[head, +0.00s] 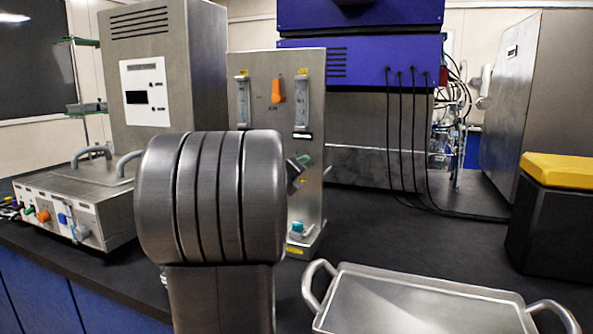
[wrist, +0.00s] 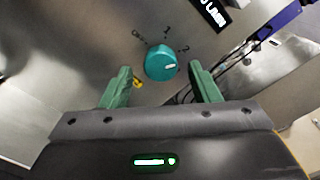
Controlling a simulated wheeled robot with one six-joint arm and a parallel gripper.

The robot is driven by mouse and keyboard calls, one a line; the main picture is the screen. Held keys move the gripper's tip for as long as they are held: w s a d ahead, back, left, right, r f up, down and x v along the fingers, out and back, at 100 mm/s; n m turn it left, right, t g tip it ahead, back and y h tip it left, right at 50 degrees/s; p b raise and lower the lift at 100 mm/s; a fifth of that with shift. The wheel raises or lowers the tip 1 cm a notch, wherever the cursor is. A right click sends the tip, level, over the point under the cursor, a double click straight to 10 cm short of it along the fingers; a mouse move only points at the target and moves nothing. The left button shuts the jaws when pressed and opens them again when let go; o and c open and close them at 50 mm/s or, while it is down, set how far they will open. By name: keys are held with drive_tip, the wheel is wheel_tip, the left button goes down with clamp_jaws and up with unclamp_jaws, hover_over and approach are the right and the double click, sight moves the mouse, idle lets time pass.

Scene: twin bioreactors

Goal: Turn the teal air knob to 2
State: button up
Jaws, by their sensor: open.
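The teal air knob (wrist: 161,63) is on a grey metal surface in the wrist view, with small dark marks around its upper side. Its white pointer faces right, below the rightmost mark. My gripper (wrist: 160,82) is open, its green fingers on either side of the knob's position in the picture. Nothing is between the fingers, and no contact with the knob shows. In the head view, a teal knob (head: 297,227) sits low on the flowmeter panel (head: 262,165). My arm hides part of that panel, and only a bit of my gripper (head: 314,166) shows beside it.
An orange knob (head: 277,90) sits between two flowmeters higher on the panel. A metal tray (head: 415,305) with handles lies at front right. A dark box with a yellow top (head: 556,170) stands at right. Dark bench (head: 430,240) is clear between tray and panel.

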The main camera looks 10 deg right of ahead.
drive_tip(key=v, duration=1.3)
drive_tip(key=x, duration=1.3)
drive_tip(key=shift+w+d, duration=0.2)
drive_tip(key=shift+w, duration=0.05)
